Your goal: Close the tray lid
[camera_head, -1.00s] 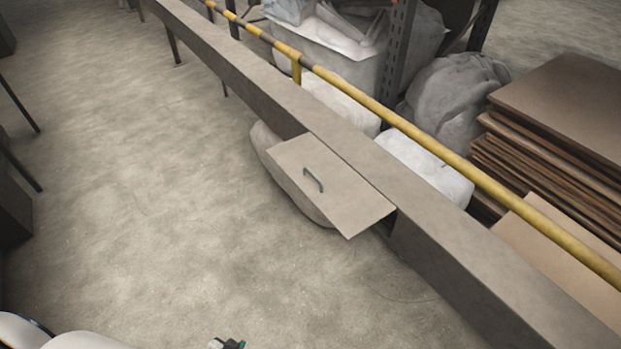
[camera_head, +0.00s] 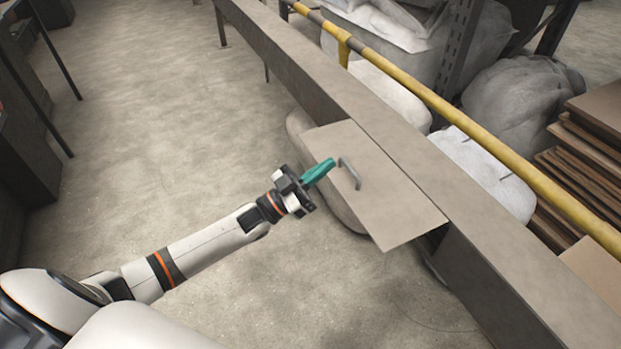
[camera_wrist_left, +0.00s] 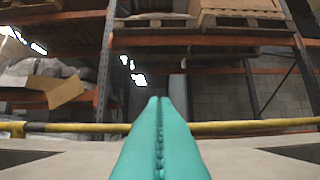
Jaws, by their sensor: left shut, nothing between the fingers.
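The tray lid (camera_head: 385,205) is a flat grey-beige panel with a small metal handle (camera_head: 350,173). It sticks out, open, from the near side of a long beam-like duct. My left gripper (camera_head: 326,168) has green fingers, shut and empty. In the head view its tips lie just left of the handle, over the lid; whether they touch cannot be told. In the left wrist view the shut green fingers (camera_wrist_left: 160,135) point forward, and the handle does not show. My right gripper is not in view.
The long grey duct (camera_head: 480,225) runs diagonally, with a yellow rail (camera_head: 440,105) behind it. White sacks (camera_head: 485,170) and stacked brown boards (camera_head: 590,180) stand beyond. The floor (camera_head: 170,130) to the left is clear.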

